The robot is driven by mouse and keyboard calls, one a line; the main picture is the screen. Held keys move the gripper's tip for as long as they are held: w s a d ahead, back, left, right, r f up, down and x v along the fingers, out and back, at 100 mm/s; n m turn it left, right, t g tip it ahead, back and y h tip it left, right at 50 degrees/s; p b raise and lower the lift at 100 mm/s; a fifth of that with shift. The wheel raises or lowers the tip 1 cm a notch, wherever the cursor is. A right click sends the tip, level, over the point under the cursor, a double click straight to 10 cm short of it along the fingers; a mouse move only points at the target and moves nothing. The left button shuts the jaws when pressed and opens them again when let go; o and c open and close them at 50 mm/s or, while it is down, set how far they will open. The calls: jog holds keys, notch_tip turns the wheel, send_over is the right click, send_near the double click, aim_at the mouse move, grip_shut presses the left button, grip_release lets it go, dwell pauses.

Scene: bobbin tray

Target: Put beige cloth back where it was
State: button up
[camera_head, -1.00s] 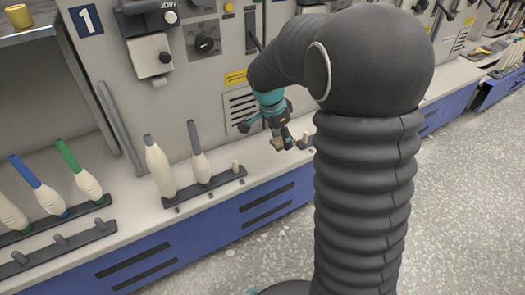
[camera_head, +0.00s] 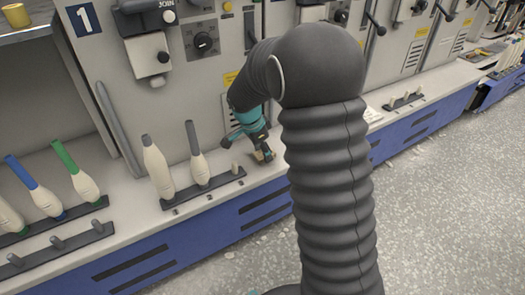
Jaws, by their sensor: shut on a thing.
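My gripper (camera_head: 264,156) reaches down to the light ledge (camera_head: 283,163) at the front of the machine, just right of the bobbin rack. It is shut on a small beige-brown piece, which I take to be the beige cloth (camera_head: 261,153). Only a little of the cloth shows between the fingers. I cannot tell whether it touches the ledge.
A dark rack (camera_head: 205,188) with two grey-tipped bobbins (camera_head: 158,167) and one bare peg stands left of my gripper. Further left are blue- and green-tipped bobbins (camera_head: 76,172) and an empty peg rack (camera_head: 58,247). Another peg rack (camera_head: 403,101) stands right on the ledge.

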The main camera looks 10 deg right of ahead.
jog(key=shift+f, duration=0.15)
jog(key=o, duration=1)
jog(key=w+p+v, duration=0.1)
jog(key=p+v, duration=0.1)
jog(key=v, duration=0.9)
jog(key=s+d+r+n+t, duration=0.1)
jog(key=s+d+r+n, duration=0.15)
jog(key=s+r, duration=0.5)
jog(key=shift+s+d+r+n+t+y, duration=0.15)
jog(key=shift+s+n+t+y, duration=0.4)
jog(key=shift+s+n, duration=2.4)
jog(key=shift+s+d+r+n+t+y, duration=0.15)
jog(key=shift+s+n+t+y, duration=0.5)
jog(key=shift+s, duration=4.1)
jog(key=shift+s+d+r+n+t+y, duration=0.2)
jog(key=shift+s+n+t, duration=0.4)
jog(key=shift+s+n, duration=2.5)
